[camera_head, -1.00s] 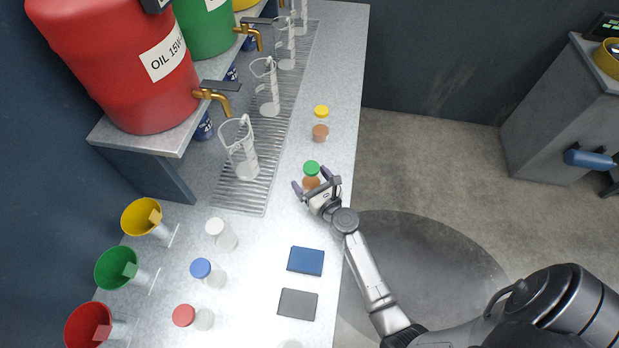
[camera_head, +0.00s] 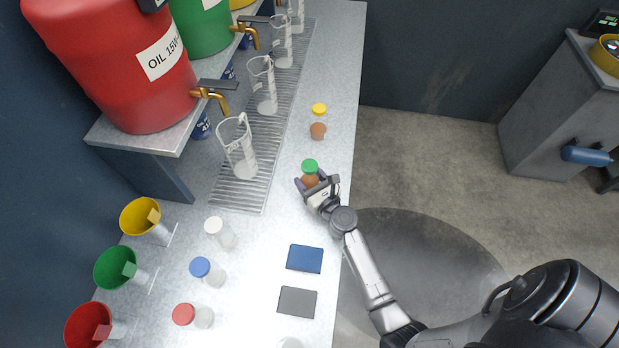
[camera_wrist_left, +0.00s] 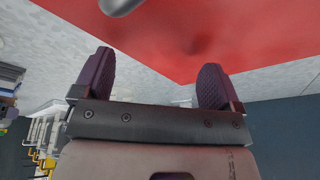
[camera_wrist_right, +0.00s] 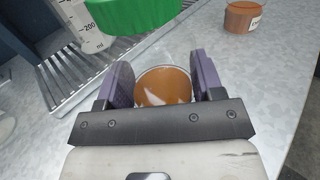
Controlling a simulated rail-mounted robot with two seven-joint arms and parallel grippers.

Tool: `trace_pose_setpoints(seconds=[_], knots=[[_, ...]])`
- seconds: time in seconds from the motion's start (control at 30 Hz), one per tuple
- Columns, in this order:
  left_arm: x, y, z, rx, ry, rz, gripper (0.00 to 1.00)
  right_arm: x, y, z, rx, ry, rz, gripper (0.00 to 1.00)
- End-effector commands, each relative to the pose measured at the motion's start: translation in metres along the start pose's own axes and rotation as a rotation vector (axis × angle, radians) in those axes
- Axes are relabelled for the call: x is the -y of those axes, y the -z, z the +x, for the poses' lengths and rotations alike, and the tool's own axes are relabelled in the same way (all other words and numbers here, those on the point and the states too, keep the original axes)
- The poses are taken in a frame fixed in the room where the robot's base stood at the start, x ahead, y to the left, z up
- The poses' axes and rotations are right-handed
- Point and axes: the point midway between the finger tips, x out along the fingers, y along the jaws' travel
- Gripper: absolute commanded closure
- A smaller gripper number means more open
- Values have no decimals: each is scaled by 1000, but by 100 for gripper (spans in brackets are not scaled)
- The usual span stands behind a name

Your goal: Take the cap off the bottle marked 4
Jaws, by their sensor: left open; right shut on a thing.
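My right gripper (camera_head: 318,183) is shut on a small bottle with a green cap (camera_head: 310,166) and brown contents, standing on the bench. In the right wrist view the brown body (camera_wrist_right: 165,86) sits between the two purple finger pads, and the green cap (camera_wrist_right: 135,12) stands above them. No number can be read on this bottle. A yellow-capped bottle (camera_head: 319,121) with brown contents stands farther back. White-capped (camera_head: 218,231), blue-capped (camera_head: 206,270) and red-capped (camera_head: 191,315) bottles stand at front left; their marks cannot be read. My left gripper (camera_wrist_left: 153,85) is open and empty in the left wrist view.
Glass cylinders (camera_head: 239,150) stand on a grating under brass taps. A red oil drum (camera_head: 110,65) is on the shelf. Coloured funnels (camera_head: 120,268) are at left. A blue pad (camera_head: 304,258) and grey pad (camera_head: 297,301) lie on the bench near its right edge.

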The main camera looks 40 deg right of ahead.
Motion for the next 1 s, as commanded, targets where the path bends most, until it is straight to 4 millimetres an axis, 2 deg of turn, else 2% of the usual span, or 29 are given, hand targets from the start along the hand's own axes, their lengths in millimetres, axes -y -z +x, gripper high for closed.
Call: trace_pose_setpoints(seconds=[0.17,0.37,0.7,1.0], knots=[[0,4,-12,0,0,0,9,0,-15,0,2,0,-1,72],[1,12,-37,1,0,0,9,0,-47,0,3,1,0,72],[2,20,-61,-1,1,1,9,42,-83,-54,0,1,-3,72],[3,22,-69,0,1,1,9,66,-104,-84,2,1,-2,72]])
